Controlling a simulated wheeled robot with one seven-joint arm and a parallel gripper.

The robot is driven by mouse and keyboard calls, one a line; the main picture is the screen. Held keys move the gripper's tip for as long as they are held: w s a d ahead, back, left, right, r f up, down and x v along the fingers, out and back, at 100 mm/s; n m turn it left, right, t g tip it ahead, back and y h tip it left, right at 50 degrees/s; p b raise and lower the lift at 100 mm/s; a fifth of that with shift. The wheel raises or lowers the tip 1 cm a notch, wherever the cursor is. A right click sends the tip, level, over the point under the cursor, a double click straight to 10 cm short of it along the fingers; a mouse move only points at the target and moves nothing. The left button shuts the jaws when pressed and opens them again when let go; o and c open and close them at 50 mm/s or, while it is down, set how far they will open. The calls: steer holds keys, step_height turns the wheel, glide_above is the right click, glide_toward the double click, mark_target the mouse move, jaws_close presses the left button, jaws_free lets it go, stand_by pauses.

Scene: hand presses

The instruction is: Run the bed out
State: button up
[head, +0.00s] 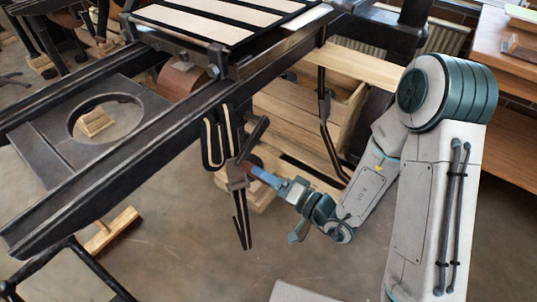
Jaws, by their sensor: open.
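The bed (205,22) is a dark flat carriage with pale strips on top, at the top centre of the head view. It sits on long dark rails (130,148) that run down to the left. Below the near rail hangs a dark crank (254,138) with a grey-brown grip-like piece (237,177) at its lower end. My gripper (252,170) comes in from the right, with its fingers open at or very close to this piece. The fingertips overlap it in the picture, so I cannot tell whether they touch.
A dark plate with a round hole (60,150) lies between the rails at left. Wooden drawers (290,115) stand behind the crank. A wooden bench (500,70) stands at right. The floor in the lower middle is clear.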

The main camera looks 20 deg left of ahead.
steer(key=shift+d+r, duration=0.1)
steer(key=shift+d+r+p, duration=0.1)
steer(key=shift+d+p, duration=0.25)
steer(key=shift+p, duration=0.9)
steer(key=p+v, duration=0.7)
steer(key=v, duration=0.1)
steer(key=shift+s, duration=0.15)
